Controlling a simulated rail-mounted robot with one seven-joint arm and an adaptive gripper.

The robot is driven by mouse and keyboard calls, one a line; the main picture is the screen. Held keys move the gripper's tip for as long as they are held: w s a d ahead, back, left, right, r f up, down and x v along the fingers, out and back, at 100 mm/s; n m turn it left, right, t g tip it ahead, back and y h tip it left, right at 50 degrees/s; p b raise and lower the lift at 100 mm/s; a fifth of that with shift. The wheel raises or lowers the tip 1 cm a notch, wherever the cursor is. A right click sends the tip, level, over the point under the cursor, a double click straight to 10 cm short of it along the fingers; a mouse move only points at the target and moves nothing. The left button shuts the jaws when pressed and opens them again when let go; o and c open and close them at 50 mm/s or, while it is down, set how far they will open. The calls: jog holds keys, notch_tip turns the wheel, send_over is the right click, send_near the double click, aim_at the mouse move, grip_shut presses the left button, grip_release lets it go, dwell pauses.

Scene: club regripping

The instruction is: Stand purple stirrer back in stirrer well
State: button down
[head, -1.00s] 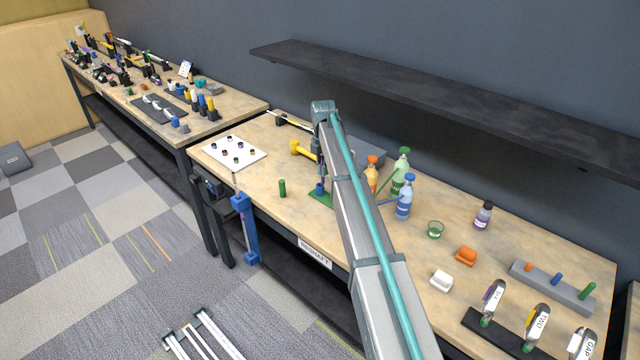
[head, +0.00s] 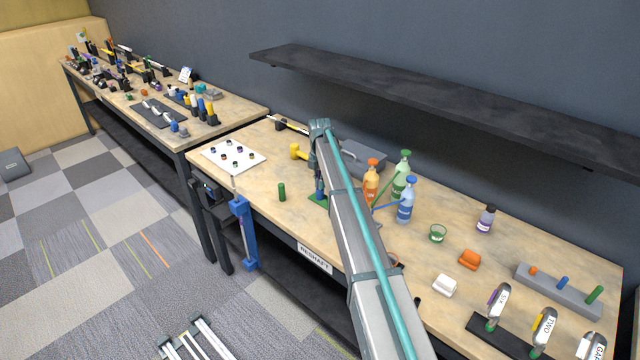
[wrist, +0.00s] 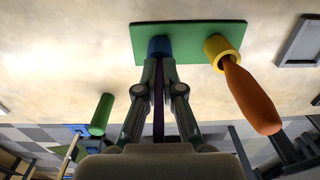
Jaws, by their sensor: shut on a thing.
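In the wrist view, my gripper (wrist: 158,92) is shut on the purple stirrer (wrist: 158,125), a thin dark purple stick between the fingers. The stirrer points toward a blue cup-like well (wrist: 158,46) on a green base plate (wrist: 190,29). The fingertips are close to the well's rim. The stirrer's far end is hidden by the fingers and rim, so I cannot tell how deep it sits. In the head view, the green base (head: 317,200) shows partly behind my arm; the stirrer is not clear there.
A yellow cup (wrist: 213,46) on the same plate holds an orange-handled tool (wrist: 250,95). A green cylinder (head: 282,191) stands left of the plate. Orange (head: 371,183), green (head: 401,176) and blue (head: 405,202) bottles stand to the right. A white sheet (head: 245,164) with small items lies left.

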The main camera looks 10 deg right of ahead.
jog(key=shift+f, duration=0.25)
jog(key=c, duration=1.3)
grip_release()
notch_tip(320, 180, up, 13)
jog(key=b, duration=0.3)
jog(key=shift+f, duration=0.2)
jog(key=shift+f, duration=0.1)
